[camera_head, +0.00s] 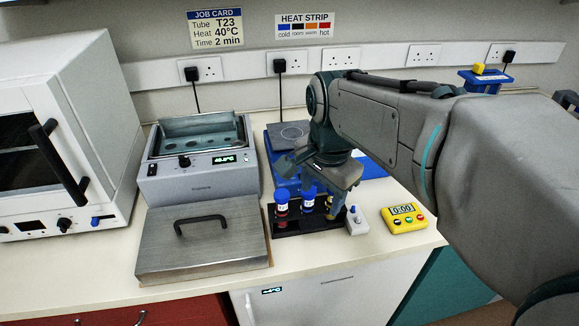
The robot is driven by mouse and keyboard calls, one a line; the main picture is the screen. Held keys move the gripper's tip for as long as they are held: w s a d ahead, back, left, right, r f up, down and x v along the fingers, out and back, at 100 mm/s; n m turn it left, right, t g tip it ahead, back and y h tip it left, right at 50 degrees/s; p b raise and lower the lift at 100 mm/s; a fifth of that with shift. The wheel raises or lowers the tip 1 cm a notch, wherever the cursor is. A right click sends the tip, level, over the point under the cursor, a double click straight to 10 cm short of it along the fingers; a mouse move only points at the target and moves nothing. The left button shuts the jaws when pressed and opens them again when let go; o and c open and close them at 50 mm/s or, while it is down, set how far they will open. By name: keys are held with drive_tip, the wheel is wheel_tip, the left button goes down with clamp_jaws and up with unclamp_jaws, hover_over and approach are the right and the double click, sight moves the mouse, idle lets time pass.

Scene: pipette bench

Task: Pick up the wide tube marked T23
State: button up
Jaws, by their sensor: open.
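A black rack (292,228) on the bench holds several upright tubes. A blue-capped tube with red contents (281,200) stands at its left, another blue-capped tube (308,196) is in the middle, and a tube with some yellow (329,201) is at the right, partly hidden by my gripper. Their markings are too small to read, so I cannot tell which is T23. My gripper (331,200) is open, pointing down over the right part of the rack. I cannot tell whether it touches a tube.
A water bath (198,179) with a lit display stands left, its handled lid (203,255) lying in front. A white oven (52,190) is far left. A blue device (284,172) is behind the rack. A grey switch box (356,222) and yellow timer (404,218) sit right.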

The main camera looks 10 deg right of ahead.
sight(309, 200)
drive_tip(key=w+r+m+g+b, duration=0.1)
drive_tip(key=w+r+m, duration=0.1)
drive_tip(key=w+m, duration=0.35)
drive_tip(key=w+r+m+g, duration=0.1)
drive_tip(key=w+m, duration=0.1)
drive_tip(key=m, duration=0.7)
drive_tip(key=shift+m, duration=0.25)
wheel_tip(309, 200, down, 13)
drive_tip(key=shift+w+f, duration=0.1)
drive_tip(key=c, duration=1.1)
